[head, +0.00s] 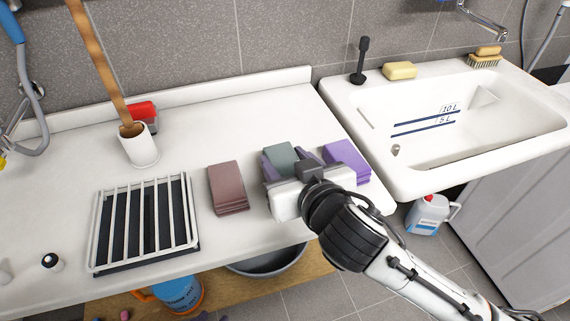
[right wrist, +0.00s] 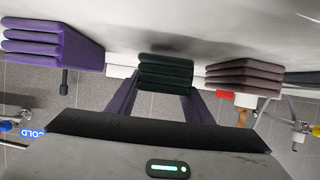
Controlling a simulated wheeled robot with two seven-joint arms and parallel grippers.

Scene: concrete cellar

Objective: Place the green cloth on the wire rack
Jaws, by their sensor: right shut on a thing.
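The green cloth (head: 279,160), a dark grey-green folded stack, is between the brown and purple cloths on the white counter. My right gripper (head: 290,160) is shut on it, reaching in from the lower right; its body hides part of the cloth. In the right wrist view the cloth (right wrist: 165,72) sits between the two purple fingertips (right wrist: 163,95). I cannot tell whether it still touches the counter. The white wire rack (head: 144,222) stands at the counter's front left over a dark base, with nothing on its bars. My left gripper is not in view.
The folded brown cloth (head: 228,187) lies between rack and gripper; the purple cloth (head: 347,160) lies right of the gripper. A white cup (head: 138,148) with a wooden handle and a red object (head: 143,112) stand behind the rack. The sink (head: 450,120) is at right.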

